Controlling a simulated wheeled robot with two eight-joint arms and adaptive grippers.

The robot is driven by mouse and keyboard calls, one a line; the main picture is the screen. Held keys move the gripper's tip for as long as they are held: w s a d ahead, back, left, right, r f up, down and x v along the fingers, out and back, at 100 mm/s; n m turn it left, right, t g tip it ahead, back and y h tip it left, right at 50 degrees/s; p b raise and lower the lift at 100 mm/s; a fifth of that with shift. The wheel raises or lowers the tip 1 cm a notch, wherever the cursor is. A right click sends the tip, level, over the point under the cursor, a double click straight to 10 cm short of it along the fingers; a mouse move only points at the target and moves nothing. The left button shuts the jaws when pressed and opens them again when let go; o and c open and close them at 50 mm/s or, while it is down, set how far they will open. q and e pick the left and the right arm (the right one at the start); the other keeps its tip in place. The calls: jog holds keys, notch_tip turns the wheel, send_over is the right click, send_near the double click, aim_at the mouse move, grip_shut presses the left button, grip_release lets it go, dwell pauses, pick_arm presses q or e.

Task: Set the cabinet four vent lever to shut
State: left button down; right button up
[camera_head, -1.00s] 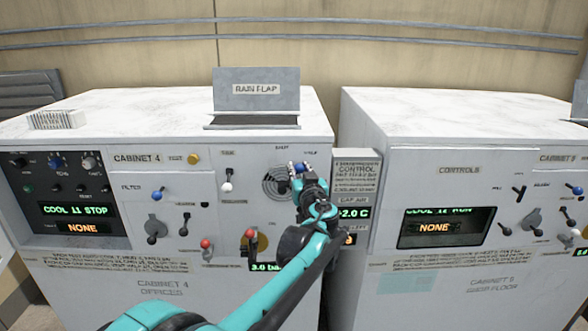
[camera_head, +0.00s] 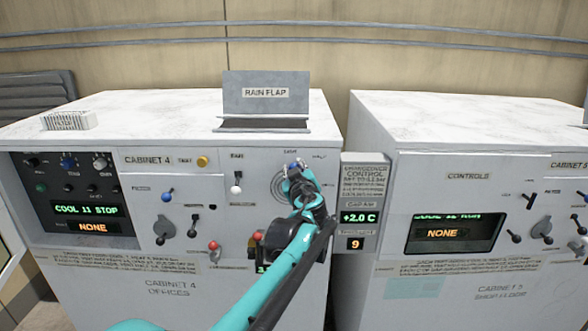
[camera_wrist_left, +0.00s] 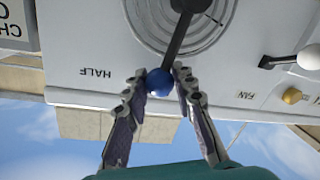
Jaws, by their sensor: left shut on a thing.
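The cabinet four vent lever is a dark bar (camera_wrist_left: 178,42) with a blue knob (camera_wrist_left: 159,82), mounted over a round grille (camera_wrist_left: 172,15) on the cabinet's front. In the head view the blue knob (camera_head: 293,166) shows at the grille's top, so the lever stands nearly upright, leaning slightly right. My left gripper (camera_wrist_left: 163,76) has its fingers on both sides of the knob and is shut on it; in the head view the gripper (camera_head: 296,174) covers much of the lever. A HALF label (camera_wrist_left: 96,73) lies beside the knob in the upside-down wrist view. My right gripper is not in view.
A white-knobbed fan lever (camera_head: 236,182) and a yellow test button (camera_head: 202,161) sit left of the grille. A red knob (camera_head: 213,245) is lower left. A narrow display box (camera_head: 362,200) stands right, between the cabinets. The rain flap (camera_head: 266,95) rises above.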

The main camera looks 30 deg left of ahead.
pick_arm(q)
jog(key=shift+s+a+n, duration=0.3)
jog(key=shift+a+n, duration=0.2)
jog(key=shift+n, duration=0.2)
jog(key=c, duration=1.2)
grip_release()
jog(key=shift+s, duration=0.1)
jog(key=v, duration=1.2)
jog(key=shift+s+a+r, duration=0.1)
jog(key=shift+a+r, duration=0.05)
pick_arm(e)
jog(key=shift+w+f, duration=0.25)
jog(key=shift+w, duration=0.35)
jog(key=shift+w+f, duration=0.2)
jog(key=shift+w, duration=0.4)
pick_arm(q)
jog(key=shift+s, duration=0.15)
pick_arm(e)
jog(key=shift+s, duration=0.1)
